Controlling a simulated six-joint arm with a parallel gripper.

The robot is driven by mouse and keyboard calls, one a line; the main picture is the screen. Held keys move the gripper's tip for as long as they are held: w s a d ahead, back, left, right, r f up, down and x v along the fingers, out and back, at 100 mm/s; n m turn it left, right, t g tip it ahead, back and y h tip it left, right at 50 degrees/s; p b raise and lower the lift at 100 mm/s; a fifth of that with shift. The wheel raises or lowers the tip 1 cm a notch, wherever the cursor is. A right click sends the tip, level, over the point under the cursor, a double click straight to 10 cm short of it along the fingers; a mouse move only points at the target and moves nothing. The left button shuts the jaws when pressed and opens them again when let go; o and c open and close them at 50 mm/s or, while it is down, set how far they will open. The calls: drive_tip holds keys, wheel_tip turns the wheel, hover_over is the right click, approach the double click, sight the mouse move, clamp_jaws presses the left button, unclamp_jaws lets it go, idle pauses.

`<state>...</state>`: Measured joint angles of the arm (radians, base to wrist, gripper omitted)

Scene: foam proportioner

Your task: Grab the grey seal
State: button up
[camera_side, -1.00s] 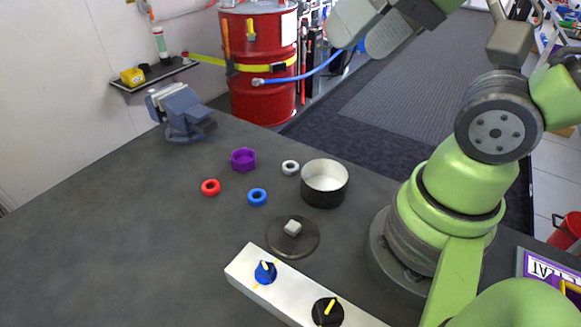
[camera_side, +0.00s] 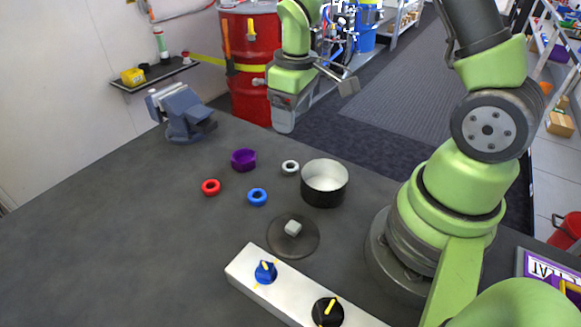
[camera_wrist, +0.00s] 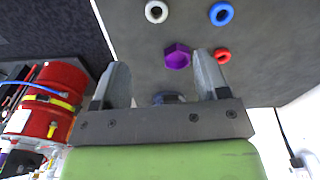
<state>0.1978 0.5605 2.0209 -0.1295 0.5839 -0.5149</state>
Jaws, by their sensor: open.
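The grey seal (camera_side: 290,168) is a small pale grey ring lying flat on the dark table, just left of the black pot. It also shows at the top of the wrist view (camera_wrist: 156,12), beyond the fingers and a little left of the purple hex nut. My gripper (camera_side: 283,128) hangs in the air above the table's far edge, behind the seal and well apart from it. In the wrist view the two grey fingers (camera_wrist: 163,80) stand wide apart with nothing between them in grasp.
A purple hex nut (camera_side: 243,160), a red ring (camera_side: 211,187) and a blue ring (camera_side: 257,197) lie near the seal. The black pot (camera_side: 324,195) stands close on its right, its lid (camera_side: 293,251) in front. A vise (camera_side: 182,113) stands at the back left. The left table is clear.

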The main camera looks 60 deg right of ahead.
hover_over(290, 165)
drive_tip(key=shift+n+g, duration=0.3)
drive_tip(key=f, duration=0.7)
drive_tip(key=shift+s+d+f, duration=0.1)
drive_tip(key=shift+s+f, duration=0.15)
drive_tip(key=shift+s, duration=0.15)
drive_tip(key=shift+w+f, duration=0.2)
drive_tip(key=shift+f, duration=1.2)
drive_tip(key=shift+w+f, duration=0.15)
drive_tip(key=shift+f, duration=1.25)
drive_tip(key=c, duration=1)
